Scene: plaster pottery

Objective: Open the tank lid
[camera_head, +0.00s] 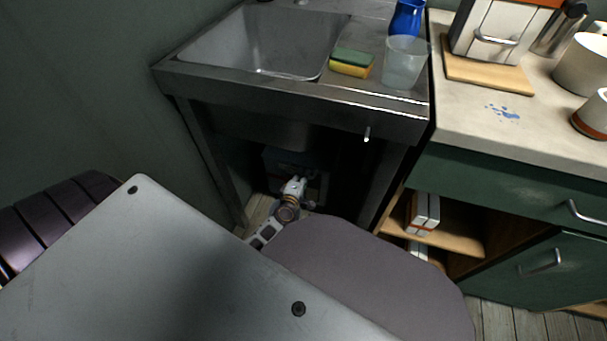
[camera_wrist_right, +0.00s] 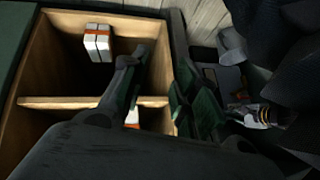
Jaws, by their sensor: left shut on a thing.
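The tank (camera_head: 283,160) is a dim bluish-grey box in the shadow under the sink. Its lid is hard to make out. My left gripper (camera_head: 294,187) is at the front of the tank, shut on what seems to be the lid; its fingertips are small and partly in the dark. In the right wrist view the left arm's end (camera_wrist_right: 257,114) shows at the right, beside a grey part of the tank (camera_wrist_right: 226,76). My right gripper (camera_wrist_right: 158,66) is open and empty, its dark fingers apart in front of the open cabinet shelves.
A metal sink (camera_head: 265,45) stands above, with a sponge (camera_head: 352,63) and a clear cup (camera_head: 403,62) on its edge. Sink legs flank the space below. To the right is a green cabinet (camera_head: 500,190) with open shelves holding white boxes (camera_head: 424,212).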

